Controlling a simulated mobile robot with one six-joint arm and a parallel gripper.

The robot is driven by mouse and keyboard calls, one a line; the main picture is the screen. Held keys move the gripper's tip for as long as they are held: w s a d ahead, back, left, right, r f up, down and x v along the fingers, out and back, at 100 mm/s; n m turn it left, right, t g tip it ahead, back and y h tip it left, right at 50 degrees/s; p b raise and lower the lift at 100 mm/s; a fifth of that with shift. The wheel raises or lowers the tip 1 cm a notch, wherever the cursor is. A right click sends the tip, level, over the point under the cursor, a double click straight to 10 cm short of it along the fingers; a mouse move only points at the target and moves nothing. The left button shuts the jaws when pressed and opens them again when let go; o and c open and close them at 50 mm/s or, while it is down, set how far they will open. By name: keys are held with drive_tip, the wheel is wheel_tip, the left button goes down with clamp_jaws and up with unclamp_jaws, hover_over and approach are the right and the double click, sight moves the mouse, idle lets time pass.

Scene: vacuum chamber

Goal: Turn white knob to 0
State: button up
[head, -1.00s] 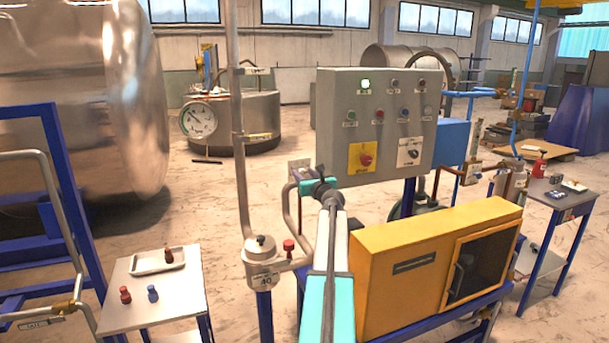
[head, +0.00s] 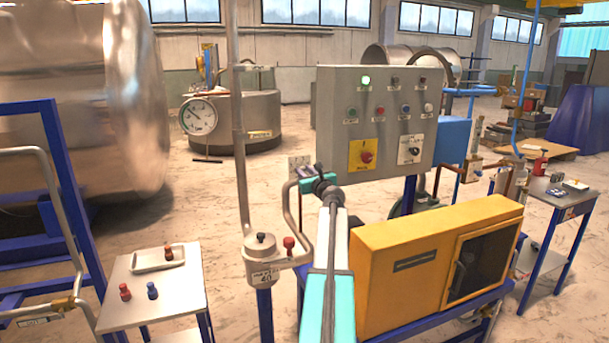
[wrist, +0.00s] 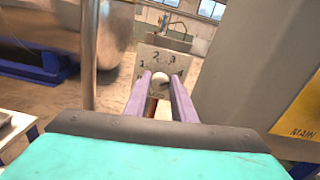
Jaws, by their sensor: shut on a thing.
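The white knob (wrist: 160,77) shows in the wrist view between the tips of my gripper's two purple fingers. My gripper (wrist: 161,83) is shut on it. Behind the knob is a grey dial plate (wrist: 170,58) with dark digits; they are too small to read surely, and I cannot tell where the knob points. In the head view the same plate (head: 299,162) stands left of the control box, and my gripper (head: 302,171) reaches it from the front right. The knob itself is hidden there.
The grey control box (head: 345,110) with buttons and switches stands close right of my gripper. A vertical pipe (head: 241,150) is close on the left. A yellow cabinet (head: 400,243) is lower right. A small table (head: 180,300) with knobs stands lower left.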

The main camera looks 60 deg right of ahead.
drive_tip(key=shift+f+n+b, duration=0.2)
drive_tip(key=shift+n+b, duration=8.4)
drive_tip(key=shift+n, duration=0.15)
drive_tip(key=shift+f+n+b, duration=0.15)
drive_tip(key=shift+n+b, duration=8.45)
drive_tip(key=shift+n, duration=0.15)
drive_tip(key=o, duration=1)
